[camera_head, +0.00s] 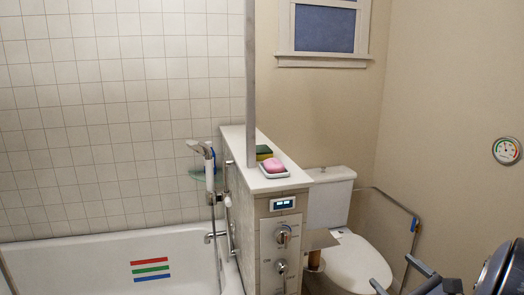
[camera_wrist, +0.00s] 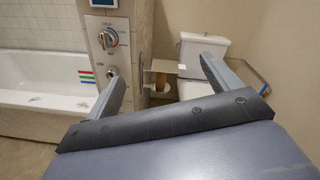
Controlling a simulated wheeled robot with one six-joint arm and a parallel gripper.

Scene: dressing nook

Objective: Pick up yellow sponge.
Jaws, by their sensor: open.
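The yellow sponge (camera_head: 264,153), with a green layer, lies on top of the tiled half wall (camera_head: 239,140), behind a pink soap (camera_head: 274,165) in a white dish (camera_head: 276,174). The soap partly covers the view of its near side. The sponge is out of view in the wrist view. My gripper (camera_head: 393,272) is at the lower right of the head view, well apart from and below the sponge. In the wrist view my gripper (camera_wrist: 158,76) has its two fingers wide apart with nothing held between them.
A thin vertical post (camera_head: 251,85) rises from the half wall beside the sponge. A bathtub (camera_head: 115,262) with a shower fitting (camera_head: 209,165) is at left. A toilet (camera_head: 355,265) and a grab rail (camera_head: 414,225) are at right. A paper holder (camera_wrist: 162,68) sticks out from the half wall.

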